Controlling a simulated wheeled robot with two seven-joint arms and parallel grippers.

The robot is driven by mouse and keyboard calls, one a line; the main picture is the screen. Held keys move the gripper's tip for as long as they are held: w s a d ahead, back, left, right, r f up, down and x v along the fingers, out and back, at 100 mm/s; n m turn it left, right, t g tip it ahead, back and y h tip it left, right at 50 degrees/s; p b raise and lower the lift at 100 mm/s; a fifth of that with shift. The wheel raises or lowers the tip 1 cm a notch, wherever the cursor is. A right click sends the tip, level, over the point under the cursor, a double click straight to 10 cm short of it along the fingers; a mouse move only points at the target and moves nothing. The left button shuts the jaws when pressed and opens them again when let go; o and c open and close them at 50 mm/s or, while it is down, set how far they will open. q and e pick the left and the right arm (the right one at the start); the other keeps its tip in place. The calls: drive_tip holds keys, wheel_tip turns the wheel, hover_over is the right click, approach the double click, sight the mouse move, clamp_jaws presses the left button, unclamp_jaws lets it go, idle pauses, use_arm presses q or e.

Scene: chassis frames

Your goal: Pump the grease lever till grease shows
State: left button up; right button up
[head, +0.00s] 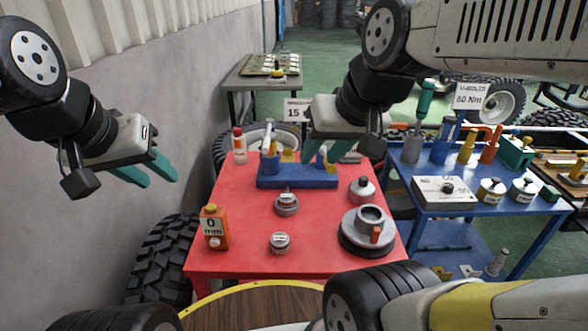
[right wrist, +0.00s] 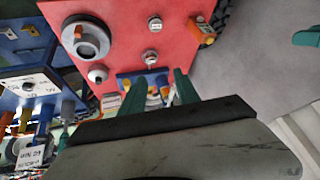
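No part is clearly recognisable as a grease lever, and no grease can be made out. A grey round hub (head: 370,228) with a raised collar and a small orange block sits at the right front of the red table; it also shows in the right wrist view (right wrist: 85,37). My left gripper (head: 153,170) is open and empty, left of the table over the floor by the wall. My right gripper (head: 318,148) is above the blue holder (head: 296,181) at the table's back. Its green fingers stand apart in the right wrist view (right wrist: 158,85), with nothing held between them.
The red table (head: 245,205) bears an orange "0 mm" device (head: 214,228), small grey canisters (head: 287,204) and a white bottle with red cap (head: 239,146). A blue bench (head: 420,210) with tools stands at right. A wall is at left.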

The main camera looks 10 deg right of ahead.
drive_tip(key=w, duration=0.1)
drive_tip(key=w+r, duration=0.1)
drive_tip(key=w+d, duration=0.1)
drive_tip(key=shift+w+r+g, duration=0.1)
drive_tip(key=shift+r+g, duration=0.05)
drive_tip(key=shift+g, duration=0.25)
drive_tip(key=c, duration=0.7)
drive_tip(key=w+d+r+m+g+h, duration=0.1)
drive_tip(key=w+d, duration=0.1)
drive_tip(key=w, duration=0.5)
drive_tip(key=shift+w+d, duration=0.15)
drive_tip(key=w+d+f+m+g+h, duration=0.1)
drive_tip(key=w+d, duration=0.1)
drive_tip(key=w, duration=0.5)
drive_tip(key=w+d+f+m+g+h, duration=0.1)
drive_tip(key=w+d+f, duration=0.1)
drive_tip(key=w, duration=0.4)
drive_tip(key=shift+w+d+g, duration=0.35)
drive_tip(key=shift+w+g, duration=0.05)
drive_tip(key=shift+f, duration=0.1)
